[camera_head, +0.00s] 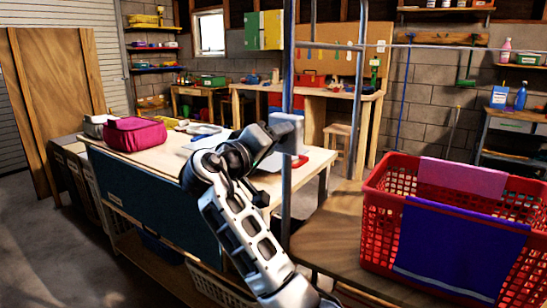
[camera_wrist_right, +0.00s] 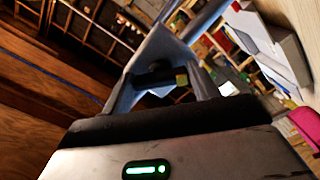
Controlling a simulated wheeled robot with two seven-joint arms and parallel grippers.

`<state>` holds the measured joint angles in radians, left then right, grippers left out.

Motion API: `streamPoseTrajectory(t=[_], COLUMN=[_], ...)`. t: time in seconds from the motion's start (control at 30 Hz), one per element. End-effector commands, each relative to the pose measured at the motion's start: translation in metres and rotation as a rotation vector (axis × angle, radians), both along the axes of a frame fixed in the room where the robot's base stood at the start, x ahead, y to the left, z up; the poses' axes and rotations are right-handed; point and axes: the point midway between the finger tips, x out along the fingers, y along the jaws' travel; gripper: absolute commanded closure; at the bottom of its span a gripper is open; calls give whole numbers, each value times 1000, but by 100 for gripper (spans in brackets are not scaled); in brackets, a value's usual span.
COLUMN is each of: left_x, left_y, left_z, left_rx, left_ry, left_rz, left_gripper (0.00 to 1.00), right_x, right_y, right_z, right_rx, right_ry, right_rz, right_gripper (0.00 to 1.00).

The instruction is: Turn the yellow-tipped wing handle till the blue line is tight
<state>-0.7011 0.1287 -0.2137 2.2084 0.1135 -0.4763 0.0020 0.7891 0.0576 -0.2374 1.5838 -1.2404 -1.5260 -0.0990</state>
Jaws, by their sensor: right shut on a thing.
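My right gripper (camera_head: 274,136) is at the grey metal post (camera_head: 287,75), beside a pale blue-grey block (camera_head: 290,122) fixed there. In the right wrist view, a dark wing handle with a yellow tip (camera_wrist_right: 181,77) shows between the pale fingers of my right gripper (camera_wrist_right: 172,62). The gripper is shut on it. In the head view the handle is hidden behind the gripper and block. My left gripper is out of view.
A red laundry basket (camera_head: 375,225) with purple and pink cloths stands on the wooden top (camera_head: 335,240) at right. A light worktable (camera_head: 160,165) with a pink bag (camera_head: 135,135) is at left. A second grey post stands close behind the first.

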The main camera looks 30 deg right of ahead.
Motion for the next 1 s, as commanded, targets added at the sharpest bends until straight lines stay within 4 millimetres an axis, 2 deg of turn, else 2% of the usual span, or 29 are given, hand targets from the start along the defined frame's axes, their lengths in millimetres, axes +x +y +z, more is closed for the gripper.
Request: streamPoseTrajectory(t=[0.03,0.5,0.7,1.0], left_x=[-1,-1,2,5], left_y=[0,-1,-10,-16], left_z=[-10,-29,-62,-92], left_rx=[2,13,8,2], left_ry=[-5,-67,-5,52], left_rz=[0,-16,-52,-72], left_gripper=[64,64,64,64], right_x=[1,2,3,3], right_y=[2,3,3,3], right_z=[-9,-9,-7,-6], right_rx=[24,194,258,327], right_ry=[-39,-450,-606,-773], right_rz=[4,2,3,0], right_gripper=[63,63,63,63])
